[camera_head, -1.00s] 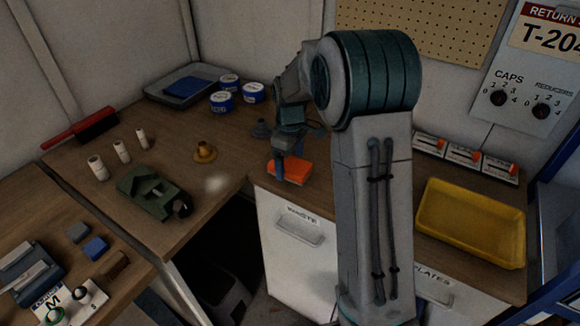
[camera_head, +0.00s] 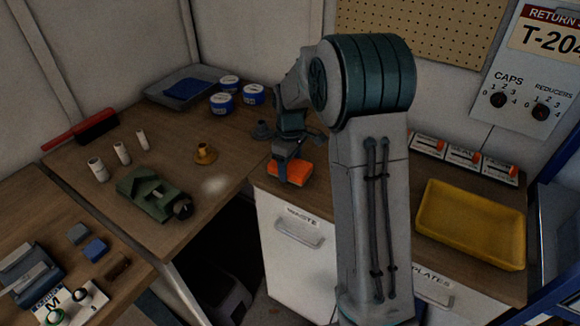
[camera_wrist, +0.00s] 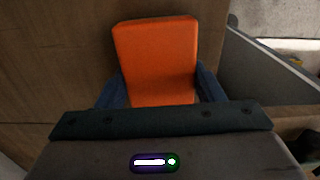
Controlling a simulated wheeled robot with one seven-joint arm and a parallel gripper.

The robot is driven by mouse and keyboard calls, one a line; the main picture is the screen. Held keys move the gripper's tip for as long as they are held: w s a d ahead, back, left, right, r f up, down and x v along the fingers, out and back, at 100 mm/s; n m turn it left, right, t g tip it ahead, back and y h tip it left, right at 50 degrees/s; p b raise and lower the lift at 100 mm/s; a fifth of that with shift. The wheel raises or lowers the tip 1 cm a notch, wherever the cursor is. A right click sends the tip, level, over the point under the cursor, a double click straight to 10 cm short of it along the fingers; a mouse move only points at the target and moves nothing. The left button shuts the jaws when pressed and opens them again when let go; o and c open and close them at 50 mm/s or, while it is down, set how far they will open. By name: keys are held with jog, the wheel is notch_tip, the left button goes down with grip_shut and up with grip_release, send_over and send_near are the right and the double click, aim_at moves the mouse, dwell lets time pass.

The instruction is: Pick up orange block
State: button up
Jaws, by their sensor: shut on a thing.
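The orange block (camera_head: 290,173) is on or just above the wooden worktop, near the edge over the drawer marked WASTE. My gripper (camera_head: 282,164) points down at it from above. In the wrist view the orange block (camera_wrist: 157,60) lies between the two blue fingers of my gripper (camera_wrist: 160,88). One finger is at each side of the block's near end, and the jaws are shut on it. I cannot tell whether the block is clear of the worktop.
A yellow tray (camera_head: 470,224) sits to the right of my arm. A brass flanged part (camera_head: 205,153), a green fixture (camera_head: 152,193) and white cylinders (camera_head: 121,152) stand on the left worktop. Blue-and-white tins (camera_head: 222,102) stand behind. A dark gap opens below the worktop edge.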

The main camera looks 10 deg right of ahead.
aim_at(290, 164)
jog(key=shift+r, duration=0.4)
notch_tip(290, 164, up, 3)
jog(key=shift+f, duration=0.2)
jog(key=s+d+r+b, duration=0.2)
jog(key=s+d+r, duration=0.5)
jog(key=s+d, duration=0.1)
jog(key=shift+s+r, duration=0.15)
jog(key=shift+d, duration=0.1)
jog(key=o, duration=0.3)
jog(key=shift+c, duration=0.9)
